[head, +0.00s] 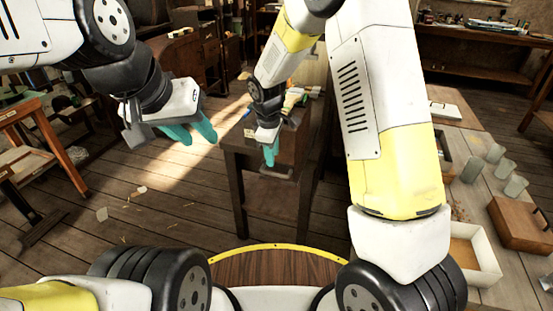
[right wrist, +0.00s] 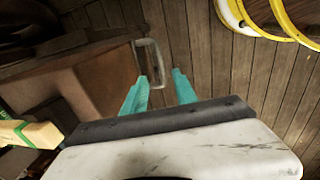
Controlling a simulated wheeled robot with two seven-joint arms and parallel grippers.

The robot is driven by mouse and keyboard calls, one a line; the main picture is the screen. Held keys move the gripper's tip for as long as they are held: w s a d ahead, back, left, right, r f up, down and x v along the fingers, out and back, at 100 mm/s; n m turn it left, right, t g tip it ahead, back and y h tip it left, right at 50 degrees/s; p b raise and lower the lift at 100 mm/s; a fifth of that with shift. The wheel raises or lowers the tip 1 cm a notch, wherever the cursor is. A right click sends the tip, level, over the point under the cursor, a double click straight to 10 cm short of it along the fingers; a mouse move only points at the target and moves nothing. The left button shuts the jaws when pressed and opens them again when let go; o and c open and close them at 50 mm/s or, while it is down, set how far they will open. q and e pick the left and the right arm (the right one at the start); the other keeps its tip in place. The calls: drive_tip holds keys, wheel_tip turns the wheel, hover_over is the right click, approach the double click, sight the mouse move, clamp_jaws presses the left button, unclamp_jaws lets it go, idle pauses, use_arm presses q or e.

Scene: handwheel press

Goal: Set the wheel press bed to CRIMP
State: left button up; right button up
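I cannot make out a press bed, a handwheel or a CRIMP mark in either view. A brown box-like body (right wrist: 85,85) fills the left of the right wrist view, with a pale grey loop-shaped handle (right wrist: 150,62) at its side. My right gripper (right wrist: 160,85) has its teal fingers apart, with the near end of the handle showing between the fingertips; contact cannot be told. In the head view my right gripper (head: 270,156) points down at the front of a dark wooden table (head: 238,160). My left gripper (head: 203,138) hangs open and empty in the air left of that table.
At the right, a workbench (head: 455,200) holds several grey cylinders (head: 495,153), a brown wooden box (head: 522,222) and a white tray (head: 487,262). A wooden stand (head: 55,145) is at the left. The floor (head: 140,210) left of the dark table is mostly clear.

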sight(274, 174)
drive_tip(key=f, duration=0.2)
drive_tip(key=w+f, duration=0.1)
drive_tip(key=f, duration=0.4)
drive_tip(key=shift+w+d+f, duration=0.2)
drive_tip(key=shift+f, duration=0.15)
drive_tip(key=shift+c, duration=0.4)
clamp_jaws()
idle(0.7)
